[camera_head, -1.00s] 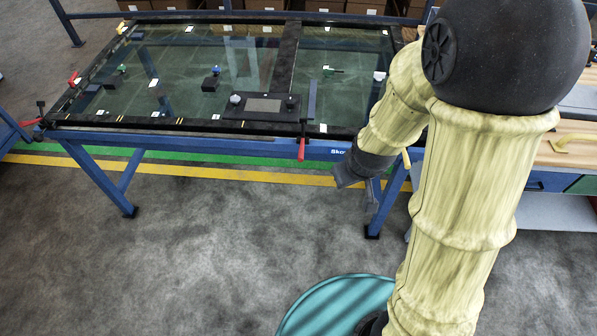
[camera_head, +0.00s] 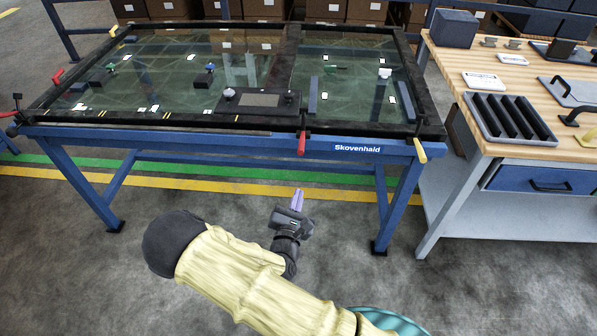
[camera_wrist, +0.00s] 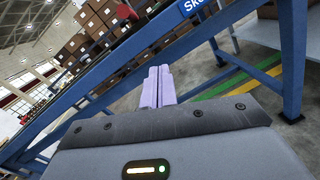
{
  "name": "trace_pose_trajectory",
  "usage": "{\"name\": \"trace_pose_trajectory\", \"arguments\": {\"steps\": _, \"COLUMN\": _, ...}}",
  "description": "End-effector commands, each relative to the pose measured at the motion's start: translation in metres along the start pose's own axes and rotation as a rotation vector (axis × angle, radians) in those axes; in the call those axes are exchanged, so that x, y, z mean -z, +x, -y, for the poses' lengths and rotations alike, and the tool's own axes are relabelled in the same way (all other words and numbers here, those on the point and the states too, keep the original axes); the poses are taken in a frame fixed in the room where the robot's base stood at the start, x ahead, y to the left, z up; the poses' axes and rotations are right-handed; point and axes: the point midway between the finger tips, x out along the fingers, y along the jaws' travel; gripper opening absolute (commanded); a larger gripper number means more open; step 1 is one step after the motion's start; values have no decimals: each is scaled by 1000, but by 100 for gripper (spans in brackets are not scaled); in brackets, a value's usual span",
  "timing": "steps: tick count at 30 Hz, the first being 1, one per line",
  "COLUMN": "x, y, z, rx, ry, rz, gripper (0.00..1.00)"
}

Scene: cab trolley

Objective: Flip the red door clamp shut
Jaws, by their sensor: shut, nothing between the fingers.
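A red clamp handle (camera_head: 302,143) hangs down from the front edge of the dark-framed glass door (camera_head: 160,118) lying on the blue trolley. A red shape, probably the same handle (camera_wrist: 124,13), shows at the top of the wrist view. Two more red handles show at the door's left side, one on the left edge (camera_head: 57,76) and one at the front left corner (camera_head: 10,113). A yellow clamp handle (camera_head: 420,151) hangs at the front right corner. My gripper (camera_head: 298,194) is in front of the trolley, below the front red handle and apart from it. Its purple fingers (camera_wrist: 157,85) are together and empty.
The blue trolley frame (camera_head: 345,147) has legs on both sides of my gripper. A workbench (camera_head: 470,60) with a drawer and trays stands at the right. The grey floor (camera_head: 80,270) in front is clear. Shelves of boxes stand behind.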

Motion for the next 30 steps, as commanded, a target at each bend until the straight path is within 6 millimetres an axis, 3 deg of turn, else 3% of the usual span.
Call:
{"name": "trace_pose_trajectory", "arguments": {"steps": 1, "x": 9, "y": -6, "z": -5, "rx": -48, "ry": -69, "rz": 38, "gripper": 0}}
{"name": "trace_pose_trajectory", "arguments": {"steps": 5, "x": 8, "y": -12, "z": -14, "rx": -100, "ry": -161, "rz": 96, "gripper": 0}}
{"name": "trace_pose_trajectory", "arguments": {"steps": 17, "x": 6, "y": -9, "z": -15, "rx": -100, "ry": -165, "rz": 98, "gripper": 0}}
{"name": "trace_pose_trajectory", "arguments": {"steps": 23, "x": 4, "y": 12, "z": -16, "rx": -97, "ry": -163, "rz": 100, "gripper": 0}}
{"name": "trace_pose_trajectory", "arguments": {"steps": 30, "x": 0, "y": 54, "z": -21, "rx": -98, "ry": -161, "rz": 99, "gripper": 0}}
